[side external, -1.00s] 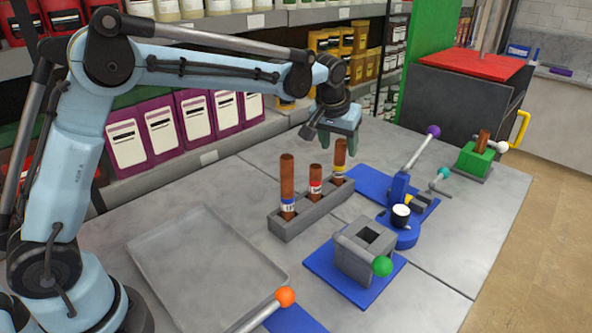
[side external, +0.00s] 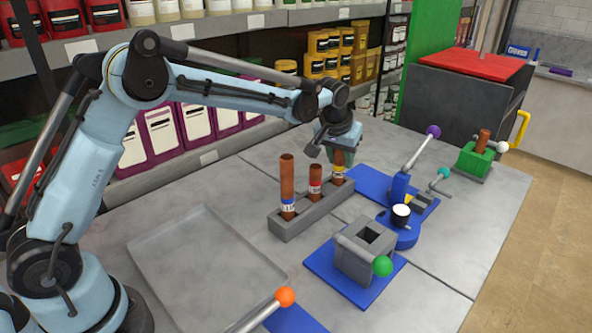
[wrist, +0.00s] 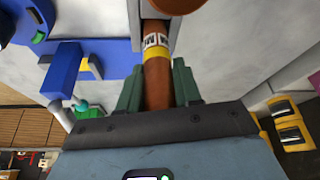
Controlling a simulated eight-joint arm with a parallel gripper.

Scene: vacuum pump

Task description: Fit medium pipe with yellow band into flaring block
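The copper pipe with the yellow band (side external: 338,171) stands upright in the right end of the grey rack (side external: 292,228). My gripper (side external: 337,152) is lowered over its upper part. In the wrist view the fingers (wrist: 158,88) lie on either side of the pipe (wrist: 157,72), above the band; I cannot tell whether they press on it. A grey block with a square opening (side external: 355,262) and a green ball handle stands on a blue plate in front of the rack. No label shows which fixture is the flaring block.
Blue-banded (side external: 287,180) and red-banded (side external: 315,182) pipes stand in the same rack. A blue device with a purple-knobbed lever (side external: 399,188) is right of the rack. A green clamp (side external: 476,160) holds another pipe. An empty grey tray (side external: 200,262) lies left.

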